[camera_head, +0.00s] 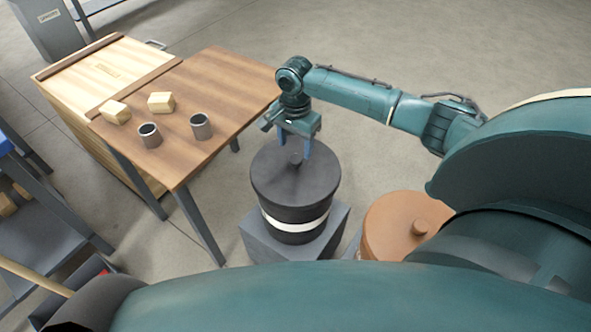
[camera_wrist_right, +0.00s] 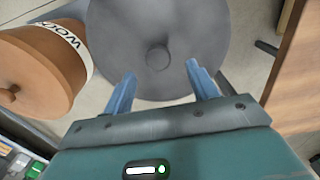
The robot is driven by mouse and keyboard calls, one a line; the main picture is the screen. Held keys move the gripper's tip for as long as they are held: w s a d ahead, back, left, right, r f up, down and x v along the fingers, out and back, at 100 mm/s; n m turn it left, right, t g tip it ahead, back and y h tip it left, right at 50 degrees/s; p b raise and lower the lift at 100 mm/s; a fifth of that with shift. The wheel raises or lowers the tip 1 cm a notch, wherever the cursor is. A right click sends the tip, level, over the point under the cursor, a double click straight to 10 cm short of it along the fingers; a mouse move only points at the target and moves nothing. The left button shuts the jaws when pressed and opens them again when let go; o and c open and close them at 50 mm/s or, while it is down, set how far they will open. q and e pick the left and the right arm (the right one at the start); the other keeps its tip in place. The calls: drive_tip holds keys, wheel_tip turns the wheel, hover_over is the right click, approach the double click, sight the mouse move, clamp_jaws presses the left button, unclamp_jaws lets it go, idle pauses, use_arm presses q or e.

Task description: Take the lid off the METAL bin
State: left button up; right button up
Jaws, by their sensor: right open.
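A dark grey round bin (camera_head: 293,222) with a flat dark lid (camera_head: 275,180) stands on a grey block; its white band shows no readable word. The lid has a small round knob (camera_head: 294,158) at its middle. In the right wrist view the lid (camera_wrist_right: 190,25) fills the top, with its knob (camera_wrist_right: 157,57) just ahead of and between the fingertips. My right gripper (camera_head: 296,149) is open and empty, pointing down over the lid, its blue fingers on either side of the knob. Contact with the knob cannot be told. My left gripper does not show.
A wooden table (camera_head: 215,85) with two metal cups and two wooden blocks is at left, beside a wooden crate (camera_head: 75,85).

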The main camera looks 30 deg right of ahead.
sight(296, 159)
wheel_tip(296, 159, down, 5)
drive_tip(key=shift+s+f+b, duration=0.1)
drive_tip(key=shift+s+b, duration=0.05)
drive_tip(key=shift+b, duration=0.8)
drive_tip(key=shift+f, duration=0.3)
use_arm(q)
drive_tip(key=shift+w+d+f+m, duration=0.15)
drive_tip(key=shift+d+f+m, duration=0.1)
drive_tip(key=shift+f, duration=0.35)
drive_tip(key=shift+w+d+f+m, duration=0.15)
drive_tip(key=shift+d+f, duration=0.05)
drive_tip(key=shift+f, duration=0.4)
use_arm(e)
drive_tip(key=shift+r, duration=0.1)
drive_tip(key=c, duration=1.1)
